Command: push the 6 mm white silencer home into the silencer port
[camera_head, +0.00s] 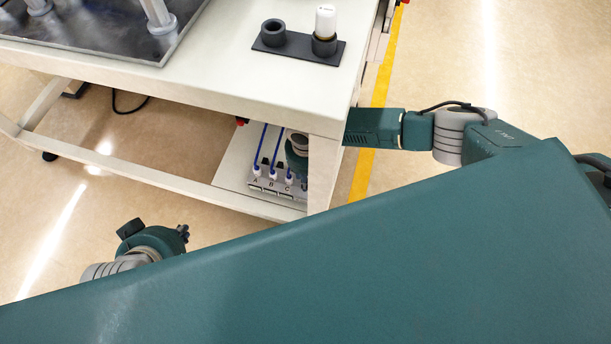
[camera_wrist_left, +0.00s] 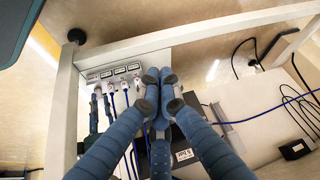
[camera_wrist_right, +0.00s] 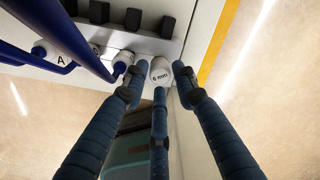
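My left gripper (camera_wrist_left: 158,76) is shut and empty over the lower shelf. In the head view both gripper fingertips are hidden. The manifold (camera_head: 277,180) shows there on the lower shelf.
A dark stand (camera_head: 297,46) on the table top has one empty socket (camera_head: 273,32) and one holding a white fitting (camera_head: 325,22). A table leg (camera_head: 323,175) rises close to the manifold. Blue tubes (camera_wrist_right: 62,30) pass left of my right gripper. Cables lie on the shelf.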

